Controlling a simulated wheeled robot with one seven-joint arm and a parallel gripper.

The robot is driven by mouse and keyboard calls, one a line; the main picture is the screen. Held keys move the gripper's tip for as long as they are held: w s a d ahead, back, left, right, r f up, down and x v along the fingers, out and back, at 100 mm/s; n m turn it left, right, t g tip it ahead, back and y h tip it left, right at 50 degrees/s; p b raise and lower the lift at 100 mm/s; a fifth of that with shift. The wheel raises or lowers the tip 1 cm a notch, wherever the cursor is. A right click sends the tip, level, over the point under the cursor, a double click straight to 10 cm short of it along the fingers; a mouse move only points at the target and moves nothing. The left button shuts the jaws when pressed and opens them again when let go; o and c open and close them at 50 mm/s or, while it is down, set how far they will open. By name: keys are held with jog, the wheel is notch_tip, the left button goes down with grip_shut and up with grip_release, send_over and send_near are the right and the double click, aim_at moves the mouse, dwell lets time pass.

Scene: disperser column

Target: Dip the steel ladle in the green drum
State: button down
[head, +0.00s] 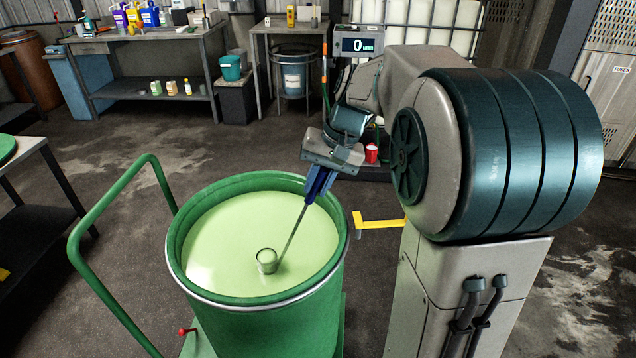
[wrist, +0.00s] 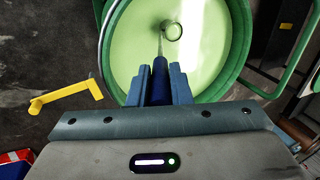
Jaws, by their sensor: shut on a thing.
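The green drum (head: 262,320) stands open in front of me, filled nearly to the rim with pale green liquid (head: 225,240). It also shows in the wrist view (wrist: 243,45). The steel ladle (head: 292,235) slants down to the left over the drum, its small round cup (head: 268,260) at the liquid's surface. I cannot tell how deep the cup sits. In the wrist view the ladle's cup (wrist: 173,31) shows as a ring against the liquid. My gripper (head: 317,188) is above the drum's right rim, shut on the ladle's blue handle (wrist: 159,80).
A green cart handle (head: 98,275) rises left of the drum. A yellow bracket (head: 380,223) sticks out right of the drum. A display (head: 361,45) reads 0. Benches with bottles (head: 130,40) and buckets stand at the back. The floor (head: 110,160) behind the drum is clear.

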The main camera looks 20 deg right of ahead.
notch_tip(320, 180, up, 14)
jog(key=p, duration=1.1)
jog(key=shift+r, duration=0.2)
dwell(1.0)
jog(key=shift+f, duration=0.1)
dwell(0.3)
